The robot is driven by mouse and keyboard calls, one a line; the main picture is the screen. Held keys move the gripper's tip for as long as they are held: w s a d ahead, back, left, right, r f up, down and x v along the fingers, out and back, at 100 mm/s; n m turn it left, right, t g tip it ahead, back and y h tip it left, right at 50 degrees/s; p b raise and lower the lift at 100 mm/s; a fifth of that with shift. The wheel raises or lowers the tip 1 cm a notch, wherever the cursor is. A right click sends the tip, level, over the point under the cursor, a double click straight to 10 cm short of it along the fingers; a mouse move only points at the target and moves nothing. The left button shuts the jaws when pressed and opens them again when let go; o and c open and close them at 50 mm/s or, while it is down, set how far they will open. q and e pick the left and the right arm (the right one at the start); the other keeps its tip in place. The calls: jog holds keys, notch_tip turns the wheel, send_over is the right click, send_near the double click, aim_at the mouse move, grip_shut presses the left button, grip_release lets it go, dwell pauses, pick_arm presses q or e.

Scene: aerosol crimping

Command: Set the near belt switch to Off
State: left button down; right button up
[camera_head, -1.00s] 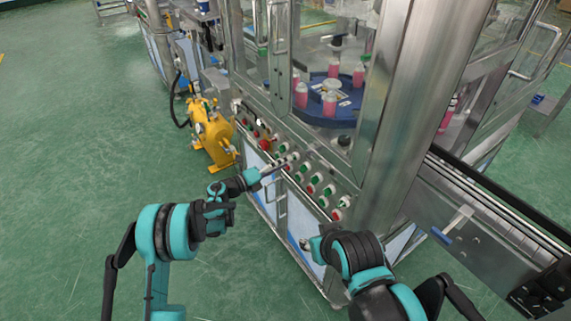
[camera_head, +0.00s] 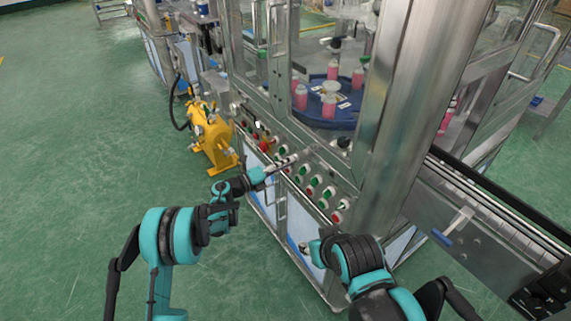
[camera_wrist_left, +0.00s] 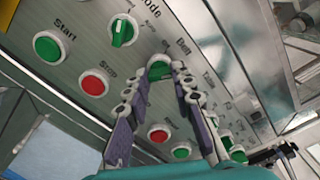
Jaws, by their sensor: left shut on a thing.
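The control panel (camera_head: 318,172) on the machine's front carries several red and green buttons and switches. In the left wrist view, a green rotary knob (camera_wrist_left: 159,69) sits between the fingertips of my left gripper (camera_wrist_left: 160,70), which is shut on it.
A green Start button (camera_wrist_left: 48,47) and a red Stop button (camera_wrist_left: 94,82) lie left of the held knob. A yellow pump (camera_head: 213,140) stands left of the machine. A conveyor (camera_head: 490,220) runs at the right. The green floor at left is clear.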

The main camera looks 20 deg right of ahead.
pick_arm(q)
jog(key=n+b, duration=0.1)
jog(key=n, duration=1)
jog(key=shift+b, duration=0.4)
jog(key=shift+n, duration=0.4)
jog(key=c, duration=1.3)
grip_release()
jog(key=shift+a, duration=0.1)
jog(key=v, duration=1.1)
jog(key=shift+s+a, duration=0.15)
jog(key=shift+a, duration=0.25)
